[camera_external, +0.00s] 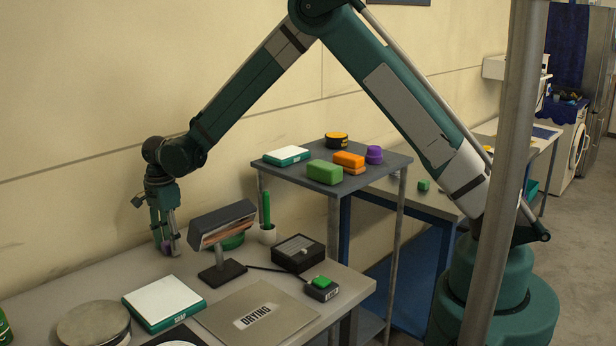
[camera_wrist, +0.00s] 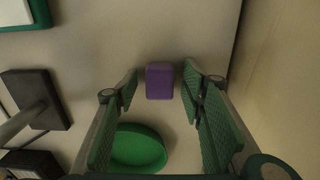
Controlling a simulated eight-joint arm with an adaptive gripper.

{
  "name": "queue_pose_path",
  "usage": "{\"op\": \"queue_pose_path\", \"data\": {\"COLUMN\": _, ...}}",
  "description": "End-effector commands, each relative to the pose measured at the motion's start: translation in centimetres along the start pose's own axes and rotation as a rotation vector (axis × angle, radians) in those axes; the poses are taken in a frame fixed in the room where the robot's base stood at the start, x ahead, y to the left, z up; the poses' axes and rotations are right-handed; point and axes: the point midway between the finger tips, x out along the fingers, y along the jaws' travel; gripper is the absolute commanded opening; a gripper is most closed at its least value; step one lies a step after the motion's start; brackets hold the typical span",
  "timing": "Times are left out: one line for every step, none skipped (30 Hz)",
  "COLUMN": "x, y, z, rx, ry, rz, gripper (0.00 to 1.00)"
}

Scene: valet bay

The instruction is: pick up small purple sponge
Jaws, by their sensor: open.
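The small purple sponge (camera_wrist: 160,80) lies on the table top, near the middle of the wrist view, close to the wall side. In the external view a bit of purple (camera_external: 167,244) shows at my fingertips, mostly hidden by the fingers. My gripper (camera_external: 171,249) points down at the far left of the table by the wall. In the wrist view its two green padded fingers are apart, one to the left and one to the right of the sponge. The fingers are not closed on it; whether either touches it I cannot tell.
A green round dish (camera_wrist: 138,148) lies beside the sponge, partly behind the left finger. A lamp-like stand (camera_external: 222,224) stands right of my gripper. The wall is close behind.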

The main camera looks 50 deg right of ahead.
Motion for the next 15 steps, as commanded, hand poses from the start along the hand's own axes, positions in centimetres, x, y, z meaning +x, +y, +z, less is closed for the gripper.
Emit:
{"op": "queue_pose_path", "data": {"x": -0.01, "y": 0.00, "z": 0.00, "rx": 0.000, "ry": 0.000, "rz": 0.000, "gripper": 0.40}}
{"op": "queue_pose_path", "data": {"x": -0.01, "y": 0.00, "z": 0.00, "rx": 0.000, "ry": 0.000, "rz": 0.000, "gripper": 0.40}}
{"op": "queue_pose_path", "data": {"x": -0.01, "y": 0.00, "z": 0.00, "rx": 0.000, "ry": 0.000, "rz": 0.000, "gripper": 0.40}}
{"op": "queue_pose_path", "data": {"x": -0.01, "y": 0.00, "z": 0.00, "rx": 0.000, "ry": 0.000, "rz": 0.000, "gripper": 0.40}}
{"op": "queue_pose_path", "data": {"x": -0.01, "y": 0.00, "z": 0.00, "rx": 0.000, "ry": 0.000, "rz": 0.000, "gripper": 0.40}}
{"op": "queue_pose_path", "data": {"x": -0.01, "y": 0.00, "z": 0.00, "rx": 0.000, "ry": 0.000, "rz": 0.000, "gripper": 0.38}}
{"op": "queue_pose_path", "data": {"x": -0.01, "y": 0.00, "z": 0.00, "rx": 0.000, "ry": 0.000, "rz": 0.000, "gripper": 0.34}}
{"op": "queue_pose_path", "data": {"x": -0.01, "y": 0.00, "z": 0.00, "rx": 0.000, "ry": 0.000, "rz": 0.000, "gripper": 0.30}}
{"op": "queue_pose_path", "data": {"x": -0.02, "y": 0.00, "z": 0.00, "rx": 0.000, "ry": 0.000, "rz": 0.000, "gripper": 0.24}}
{"op": "queue_pose_path", "data": {"x": -0.02, "y": 0.00, "z": 0.00, "rx": 0.000, "ry": 0.000, "rz": 0.000, "gripper": 0.20}}
{"op": "queue_pose_path", "data": {"x": -0.02, "y": 0.00, "z": 0.00, "rx": 0.000, "ry": 0.000, "rz": 0.000, "gripper": 0.17}}
{"op": "queue_pose_path", "data": {"x": -0.02, "y": 0.00, "z": 0.00, "rx": 0.000, "ry": 0.000, "rz": 0.000, "gripper": 0.16}}
{"op": "queue_pose_path", "data": {"x": -0.02, "y": 0.00, "z": 0.00, "rx": 0.000, "ry": 0.000, "rz": 0.000, "gripper": 0.16}}
{"op": "queue_pose_path", "data": {"x": -0.02, "y": 0.00, "z": 0.00, "rx": 0.000, "ry": 0.000, "rz": 0.000, "gripper": 0.16}}
{"op": "queue_pose_path", "data": {"x": -0.02, "y": 0.00, "z": 0.00, "rx": 0.000, "ry": 0.000, "rz": 0.000, "gripper": 0.16}}
